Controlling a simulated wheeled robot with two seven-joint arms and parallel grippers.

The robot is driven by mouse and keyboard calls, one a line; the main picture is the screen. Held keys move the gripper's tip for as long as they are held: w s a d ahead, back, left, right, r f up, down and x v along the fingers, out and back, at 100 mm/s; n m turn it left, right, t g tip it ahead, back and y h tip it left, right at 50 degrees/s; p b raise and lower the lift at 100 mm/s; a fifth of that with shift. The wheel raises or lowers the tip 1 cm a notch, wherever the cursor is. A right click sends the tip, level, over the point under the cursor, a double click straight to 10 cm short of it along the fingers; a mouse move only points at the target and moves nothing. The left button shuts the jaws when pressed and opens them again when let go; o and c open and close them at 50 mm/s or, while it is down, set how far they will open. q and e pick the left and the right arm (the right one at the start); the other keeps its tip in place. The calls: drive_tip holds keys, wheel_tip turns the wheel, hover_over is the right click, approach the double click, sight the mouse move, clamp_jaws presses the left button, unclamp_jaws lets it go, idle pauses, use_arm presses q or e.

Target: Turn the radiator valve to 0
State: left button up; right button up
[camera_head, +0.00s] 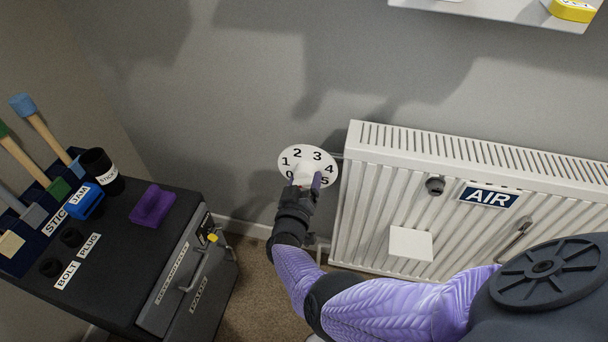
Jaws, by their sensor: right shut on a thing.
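A white round dial (296,155) with black numbers 0 to 5 is on the wall side at the left end of the white radiator (390,184). My right gripper (305,182) is at the dial's lower part, between the 0 and the 5, shut on the valve knob (302,172). The gripper and wrist hide most of the knob, so I cannot tell which number it points to. My right arm comes up from the lower right. My left gripper is not in view.
A dark cabinet (115,270) with labelled holders, a purple block (152,206) and a blue JAM item (84,200) stands at the left. An AIR sign (488,196) is on the radiator. A white shelf (500,10) is at top right. Carpet (258,290) shows between cabinet and radiator.

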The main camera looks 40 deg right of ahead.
drive_tip(key=shift+n, duration=0.9)
drive_tip(key=o, duration=1.1)
drive_tip(key=p+v, duration=0.3)
drive_tip(key=v, duration=0.7)
